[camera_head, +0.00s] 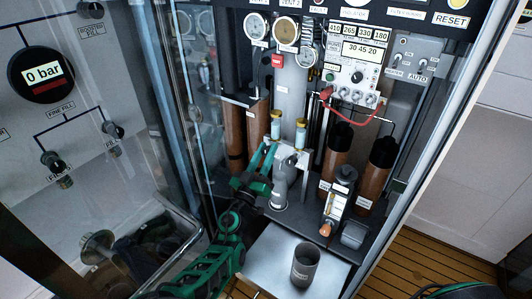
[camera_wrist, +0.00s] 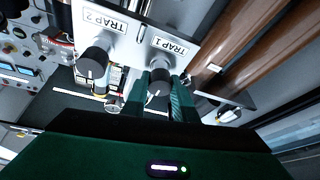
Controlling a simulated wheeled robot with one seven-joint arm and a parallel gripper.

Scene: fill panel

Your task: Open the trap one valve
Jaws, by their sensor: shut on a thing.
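In the wrist view, the trap one valve is a dark round knob (camera_wrist: 160,74) below the upside-down TRAP 1 label (camera_wrist: 170,45). My gripper (camera_wrist: 161,88) has one green finger on each side of this knob and is shut on it. The fingers cover part of the knob, so its exact turn is hard to read. A second dark knob (camera_wrist: 94,62) stands to the left by the TRAP 2 label (camera_wrist: 105,22). In the head view my gripper (camera_head: 268,153) reaches the grey valve plate (camera_head: 303,158) from the left; the knobs are too small to tell there.
Brown cylinders (camera_head: 337,150) stand behind and right of the valves. A dark cup (camera_head: 305,264) stands on a pale tray (camera_head: 270,258) in front. A red hose (camera_head: 350,118) hangs at the right. A glass door (camera_head: 135,150) is close on the left.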

